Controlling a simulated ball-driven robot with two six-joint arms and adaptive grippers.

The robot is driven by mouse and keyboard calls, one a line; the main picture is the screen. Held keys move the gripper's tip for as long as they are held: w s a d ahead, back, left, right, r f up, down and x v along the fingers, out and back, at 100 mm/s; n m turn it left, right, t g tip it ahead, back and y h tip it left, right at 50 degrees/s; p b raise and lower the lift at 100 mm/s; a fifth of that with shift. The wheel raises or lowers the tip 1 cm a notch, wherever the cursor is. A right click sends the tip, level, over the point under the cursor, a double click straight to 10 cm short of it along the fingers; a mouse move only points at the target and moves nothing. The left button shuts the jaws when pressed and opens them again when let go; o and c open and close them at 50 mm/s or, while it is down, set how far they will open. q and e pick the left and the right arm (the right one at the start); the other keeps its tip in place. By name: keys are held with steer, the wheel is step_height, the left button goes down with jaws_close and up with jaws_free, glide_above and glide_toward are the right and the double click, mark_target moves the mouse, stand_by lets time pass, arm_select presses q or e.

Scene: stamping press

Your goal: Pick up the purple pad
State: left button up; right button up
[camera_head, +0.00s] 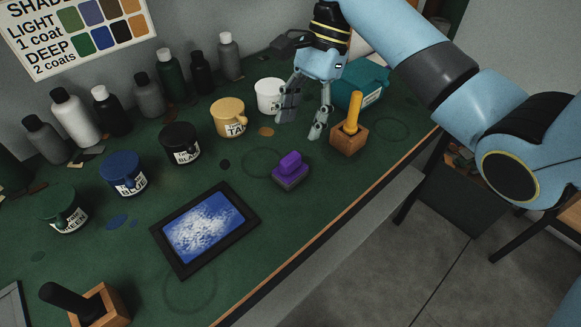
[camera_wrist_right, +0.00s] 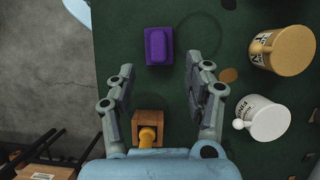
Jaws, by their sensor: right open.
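The purple pad (camera_head: 290,171) sits on the green table, a purple block with a raised grip on a darker base. In the right wrist view the purple pad (camera_wrist_right: 159,46) lies ahead of the fingertips, in line with the gap between them. My right gripper (camera_head: 303,113) is open and empty above the table, behind the pad in the head view and apart from it. In the wrist view its two fingers (camera_wrist_right: 160,88) are spread wide. My left gripper is in neither view.
A wooden block with a yellow handle (camera_head: 350,130) stands close to my right gripper. White (camera_head: 270,95), tan (camera_head: 229,117), black (camera_head: 180,144) and blue (camera_head: 123,173) pots line the table. A framed blue-and-white panel (camera_head: 205,228) lies left of the pad. Bottles stand along the wall.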

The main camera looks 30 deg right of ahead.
mark_target(291, 156)
steer(key=x, duration=0.8)
steer(key=shift+s+a+f+p, duration=0.1)
steer(key=shift+s+f+p, duration=0.05)
steer(key=shift+f+p, duration=0.15)
steer(key=shift+c, duration=0.4)
steer(key=shift+r, duration=0.1)
steer(key=c, duration=0.9)
